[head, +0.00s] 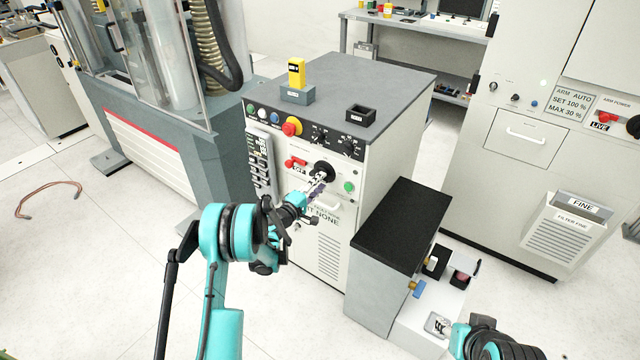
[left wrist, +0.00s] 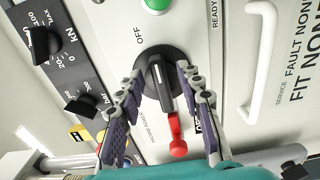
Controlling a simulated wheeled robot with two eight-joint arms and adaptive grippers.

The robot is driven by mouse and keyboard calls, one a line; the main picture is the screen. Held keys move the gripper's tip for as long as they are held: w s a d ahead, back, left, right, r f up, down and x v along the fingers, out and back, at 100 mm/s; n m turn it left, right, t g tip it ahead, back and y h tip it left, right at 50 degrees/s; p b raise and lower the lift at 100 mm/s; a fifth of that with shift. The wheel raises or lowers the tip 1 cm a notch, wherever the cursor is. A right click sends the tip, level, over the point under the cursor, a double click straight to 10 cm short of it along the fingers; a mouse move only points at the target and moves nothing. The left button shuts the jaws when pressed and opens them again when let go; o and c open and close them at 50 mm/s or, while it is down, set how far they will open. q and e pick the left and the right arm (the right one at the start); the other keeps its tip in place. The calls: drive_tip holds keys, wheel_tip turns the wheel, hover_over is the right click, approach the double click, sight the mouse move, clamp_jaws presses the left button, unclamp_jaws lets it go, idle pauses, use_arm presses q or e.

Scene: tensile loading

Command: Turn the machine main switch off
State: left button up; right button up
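The main switch (head: 323,170) is a black rotary knob on the front of the white machine cabinet (head: 390,150). My left gripper (head: 315,188) is in front of the knob. In the left wrist view its fingers (left wrist: 165,100) are apart on either side of the handle; contact cannot be told. My right gripper (head: 438,325) is low at right.
A green button (head: 349,187) sits beside the knob, with a white handle (left wrist: 262,60) near it. A red emergency button (head: 291,126) and small black knobs are above. A black-topped box (head: 405,225) stands close at right. A yellow device (head: 297,72) stands on the cabinet top.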

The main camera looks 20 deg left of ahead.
use_arm(q)
drive_tip(key=v, duration=1.1)
drive_tip(key=shift+s, duration=0.25)
drive_tip(key=s+d+r+m+g, duration=0.6)
drive_tip(key=s+d+r+m, duration=0.1)
drive_tip(key=s+d+r, duration=0.35)
drive_tip(key=s+a+m+g+y, duration=0.2)
drive_tip(key=s+m+g+y, duration=0.2)
drive_tip(key=s, duration=2)
drive_tip(key=m+y, duration=0.2)
drive_tip(key=shift+f+m, duration=0.2)
drive_tip(key=shift+m, duration=0.2)
drive_tip(key=shift+s, duration=0.1)
